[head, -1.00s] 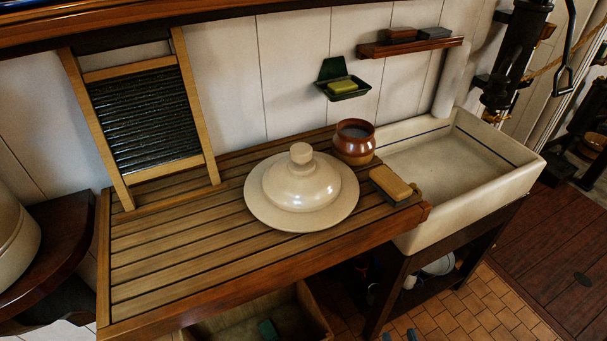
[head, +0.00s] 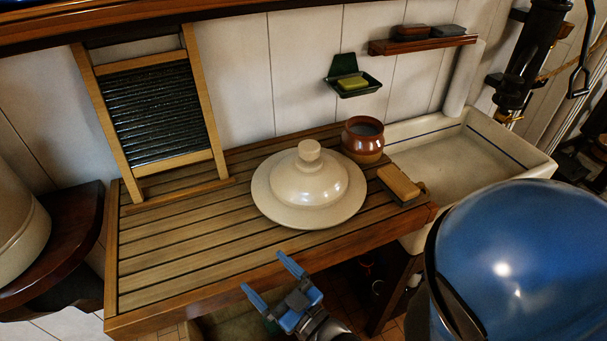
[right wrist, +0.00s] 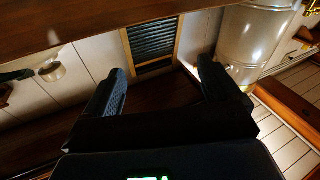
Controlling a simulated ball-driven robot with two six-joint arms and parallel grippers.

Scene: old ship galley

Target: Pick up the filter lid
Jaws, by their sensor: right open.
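The filter lid (head: 308,185) is a cream, round, domed lid with a wide rim and a knob on top. It lies flat, knob up, on the slatted wooden draining board (head: 180,248) in the head view. My right gripper (head: 272,276) is open and empty at the board's front edge, in front of the lid and apart from it. Its open fingers (right wrist: 160,90) also show in the right wrist view, with nothing between them; the lid does not show there. My left gripper is not in view.
A brown pot (head: 363,138) stands right behind the lid, and a brush or block (head: 399,182) lies to its right. A washboard (head: 155,110) leans on the wall at left. The sink (head: 450,160) is at right. The board's left part is clear.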

